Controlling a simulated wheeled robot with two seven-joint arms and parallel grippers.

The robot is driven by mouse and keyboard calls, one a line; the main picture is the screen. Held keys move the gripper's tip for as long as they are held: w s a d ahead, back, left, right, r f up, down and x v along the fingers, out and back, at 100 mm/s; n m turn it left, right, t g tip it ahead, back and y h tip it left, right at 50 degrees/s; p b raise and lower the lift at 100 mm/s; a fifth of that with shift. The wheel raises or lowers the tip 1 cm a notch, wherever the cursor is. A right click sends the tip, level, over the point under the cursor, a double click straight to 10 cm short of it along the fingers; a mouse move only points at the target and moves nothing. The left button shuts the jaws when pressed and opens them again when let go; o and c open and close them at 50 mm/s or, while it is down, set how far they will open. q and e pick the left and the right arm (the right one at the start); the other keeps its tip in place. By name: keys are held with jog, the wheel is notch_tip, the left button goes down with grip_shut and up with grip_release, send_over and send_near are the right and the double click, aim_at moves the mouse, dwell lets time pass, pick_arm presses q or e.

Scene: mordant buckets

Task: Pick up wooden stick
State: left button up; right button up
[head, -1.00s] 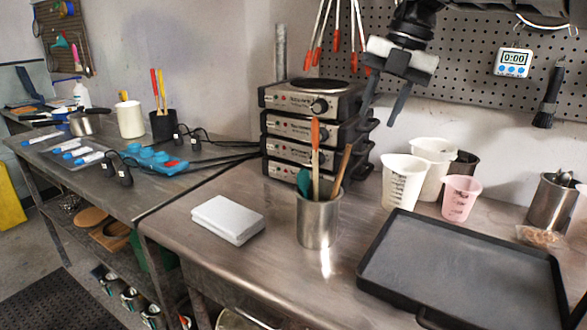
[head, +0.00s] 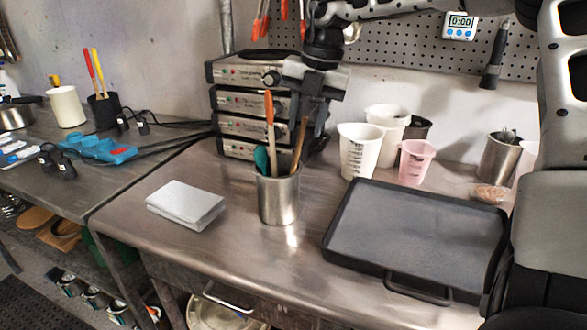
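A metal cup (head: 279,197) stands on the steel table near the middle of the head view. It holds a wooden stick (head: 299,148) leaning right, an orange-tipped utensil (head: 269,117) and a teal-headed utensil (head: 261,158). My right gripper (head: 307,122) points down just above the cup, its fingers apart, at the upper end of the wooden stick. I cannot tell whether the stick's tip lies between the fingers or behind them. The gripper holds nothing that I can see. My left gripper is out of view.
Stacked hot plates (head: 240,127) stand behind the cup. White beakers (head: 359,153) and a pink beaker (head: 415,163) stand to the right, behind a black tray (head: 420,232). A folded white cloth (head: 186,205) lies to the left. The table front between cloth and tray is clear.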

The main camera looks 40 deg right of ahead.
aim_at(301, 138)
jog(key=f, duration=0.2)
jog(key=w+f, duration=0.1)
jog(key=f, duration=0.1)
jog(key=shift+w+a+f+p, duration=0.15)
jog(key=shift+f+p, duration=0.05)
jog(key=shift+p, duration=0.2)
jog(key=shift+c, duration=0.2)
grip_shut()
jog(key=shift+r, duration=0.1)
notch_tip(301, 138, up, 18)
dwell(0.4)
